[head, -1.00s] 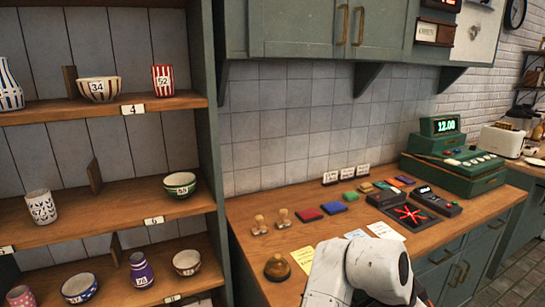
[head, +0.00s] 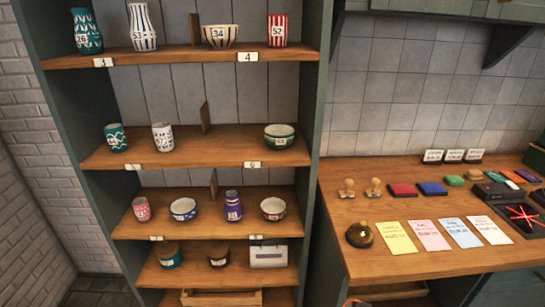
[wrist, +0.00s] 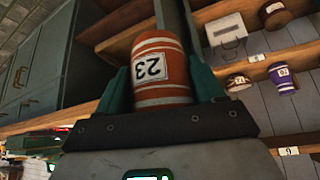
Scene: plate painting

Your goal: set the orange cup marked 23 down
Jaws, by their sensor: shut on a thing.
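The orange cup marked 23 (wrist: 165,88), with white bands, sits between the teal fingers of my gripper (wrist: 161,76) in the wrist view. My gripper is shut on it, and its 23 label shows upside down in that picture. The cup is held in the air, clear of any surface I can see. In the head view only a small orange curve (head: 353,301) shows at the bottom edge; I cannot tell for sure that it is the cup. The rest of my gripper is out of the head view.
A shelf unit (head: 312,110) holds several cups and bowls, with dividers and numbered tags. Bare board shows on the shelf marked 6 (head: 230,143), left of the green bowl (head: 279,137). The wooden counter (head: 345,215) carries stamps, ink pads, paper slips and a bell (head: 359,235).

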